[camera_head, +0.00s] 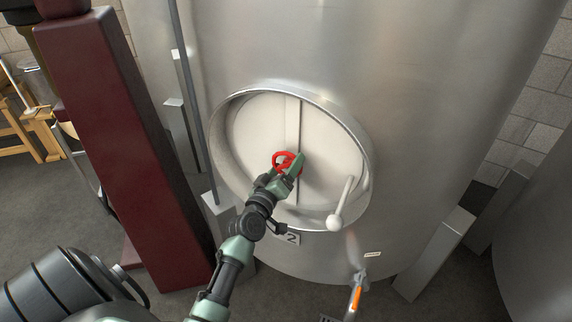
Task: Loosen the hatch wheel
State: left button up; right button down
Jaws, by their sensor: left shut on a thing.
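The hatch wheel (277,158) is small and red, at the middle of a round pale hatch door (255,130) in the steel tank's front. A vertical bar crosses the door behind the wheel. My left arm reaches up from the bottom, and my left gripper (293,164), with green fingers, is shut on the wheel's rim at its right side. The fingers hide part of the wheel. A white-knobbed lever (336,215) hangs at the hatch's lower right edge. My right gripper is not in view.
The steel tank (420,90) fills most of the view and stands on grey legs. A valve with an orange handle (355,298) sticks out low in front. A dark red column (105,130) stands at left. A wooden stand (15,130) is at the far left.

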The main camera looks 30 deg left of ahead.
pick_arm(q)
jog(key=n, duration=0.4)
jog(key=shift+n+p, duration=0.3)
jog(key=shift+p, duration=0.05)
jog(key=n, duration=0.3)
jog(key=shift+n, duration=0.4)
jog(key=n+p, duration=0.1)
jog(key=n, duration=0.3)
jog(key=shift+n, duration=1.7)
jog(key=o, duration=1.4)
jog(key=shift+c, duration=0.2)
